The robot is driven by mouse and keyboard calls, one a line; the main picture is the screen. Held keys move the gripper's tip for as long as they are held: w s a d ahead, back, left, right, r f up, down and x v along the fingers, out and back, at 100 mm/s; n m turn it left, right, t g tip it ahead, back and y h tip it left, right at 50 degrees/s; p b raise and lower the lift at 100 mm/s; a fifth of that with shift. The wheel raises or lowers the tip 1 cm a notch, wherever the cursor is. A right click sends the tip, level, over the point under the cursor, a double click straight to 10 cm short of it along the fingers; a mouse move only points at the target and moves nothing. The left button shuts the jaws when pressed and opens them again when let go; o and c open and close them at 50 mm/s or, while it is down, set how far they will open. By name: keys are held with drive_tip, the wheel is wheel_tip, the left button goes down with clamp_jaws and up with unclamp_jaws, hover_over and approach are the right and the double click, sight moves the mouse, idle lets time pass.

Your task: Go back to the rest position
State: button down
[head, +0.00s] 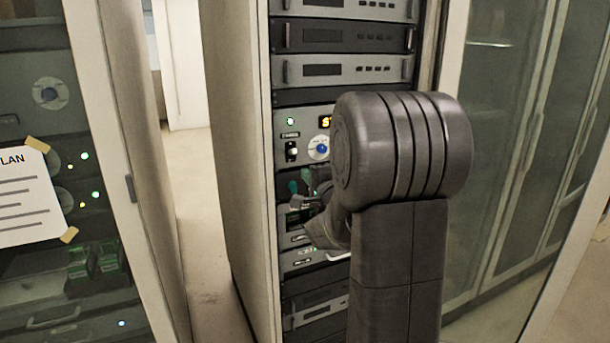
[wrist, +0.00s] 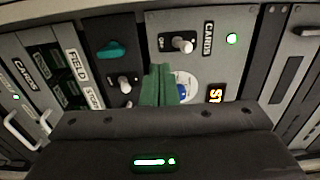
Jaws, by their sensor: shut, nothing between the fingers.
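My gripper (wrist: 160,72) shows in the wrist view as two green fingers held together, empty, above its dark body. The fingers partly cover a blue knob (wrist: 184,91) on a white dial of the grey panel; I cannot tell whether they touch it. In the head view my dark arm stands before the rack (head: 251,200) and hides most of the gripper. The blue knob (head: 320,148) shows just left of my arm. The arm is bent toward the panels, close to the rack front.
A toggle switch (wrist: 182,45), a lit green lamp (wrist: 232,38) and a teal knob (wrist: 110,50) surround the fingers. Metal handles (wrist: 22,131) stick out at left. A glass-doored cabinet (head: 100,170) stands left, others right. Open floor (head: 205,250) lies between the left cabinet and rack.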

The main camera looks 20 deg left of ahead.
sight(291, 158)
drive_tip(key=shift+a, duration=0.1)
drive_tip(key=x, duration=0.8)
drive_tip(key=shift+w+p, duration=0.1)
drive_tip(key=shift+p, duration=0.3)
drive_tip(key=shift+r, duration=0.3)
drive_tip(key=shift+r+p, duration=0.15)
drive_tip(key=shift+p, duration=0.15)
